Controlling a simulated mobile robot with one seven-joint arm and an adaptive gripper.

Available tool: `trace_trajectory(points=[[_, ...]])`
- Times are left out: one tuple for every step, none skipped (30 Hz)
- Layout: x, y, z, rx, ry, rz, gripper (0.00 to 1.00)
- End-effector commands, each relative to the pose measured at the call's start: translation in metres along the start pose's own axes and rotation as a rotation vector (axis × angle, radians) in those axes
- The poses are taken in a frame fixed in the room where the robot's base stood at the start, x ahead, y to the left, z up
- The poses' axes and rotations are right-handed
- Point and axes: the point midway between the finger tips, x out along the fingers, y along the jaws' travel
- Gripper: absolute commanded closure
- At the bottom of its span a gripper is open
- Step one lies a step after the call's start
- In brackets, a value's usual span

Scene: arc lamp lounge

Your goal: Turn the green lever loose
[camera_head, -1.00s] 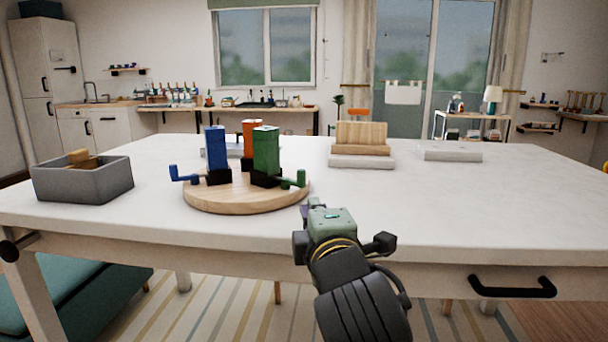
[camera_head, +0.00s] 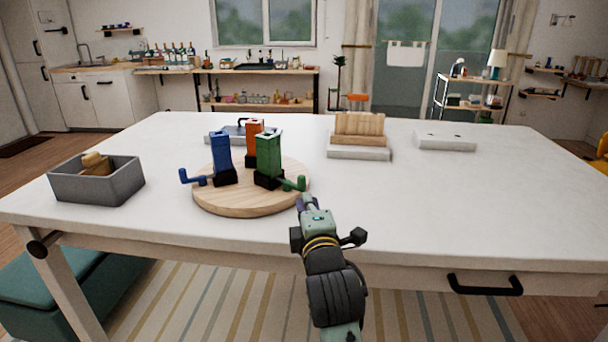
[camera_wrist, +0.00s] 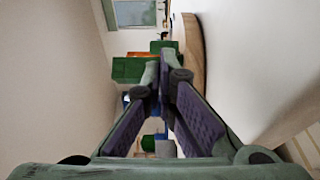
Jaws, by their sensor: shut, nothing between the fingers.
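A green block (camera_head: 268,155) stands upright in a black base on a round wooden board (camera_head: 246,205). The green lever (camera_head: 293,184) sticks out to the right from its foot, over the board's right edge. My gripper (camera_head: 303,201) is shut and empty, just in front and right of the lever; I cannot tell whether they touch. In the wrist view the fingers (camera_wrist: 163,62) meet at their tips, with the green block (camera_wrist: 128,70) beyond, left of the tips, and a green part (camera_wrist: 163,46), probably the lever, just past them. The fingers hide some of the scene.
A blue block (camera_head: 221,150) with a blue lever (camera_head: 192,178) and an orange block (camera_head: 254,131) share the board. A grey bin (camera_head: 120,188) with wooden pieces sits left. A wooden stand (camera_head: 360,128) and a white slab (camera_head: 445,141) are behind. The right tabletop (camera_head: 470,200) is clear.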

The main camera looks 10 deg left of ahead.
Motion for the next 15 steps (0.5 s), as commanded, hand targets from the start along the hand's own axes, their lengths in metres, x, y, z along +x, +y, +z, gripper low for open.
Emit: trace_trajectory(points=[[0.012,0.001,-0.001,-0.001,0.002,-0.004,1.00],[0.018,0.000,-0.001,-0.002,0.002,-0.004,1.00],[0.024,0.001,0.000,-0.001,0.001,-0.005,1.00],[0.029,0.001,0.000,-0.001,0.001,-0.003,1.00],[0.033,0.001,0.000,-0.001,0.001,-0.004,1.00],[0.038,0.001,-0.001,-0.001,0.001,-0.003,1.00],[0.042,0.001,-0.001,-0.001,0.001,-0.002,1.00],[0.044,0.000,-0.001,-0.001,0.001,-0.003,1.00],[0.048,0.000,-0.001,-0.001,0.002,-0.002,1.00],[0.049,0.000,-0.001,-0.001,0.002,-0.001,1.00],[0.051,-0.001,-0.001,-0.001,0.001,-0.001,1.00],[0.053,-0.001,0.000,-0.001,0.001,-0.001,1.00],[0.053,-0.001,0.000,-0.001,0.001,-0.001,1.00],[0.054,-0.001,0.000,-0.001,0.001,-0.001,1.00],[0.054,-0.002,0.000,-0.001,0.001,-0.001,1.00]])
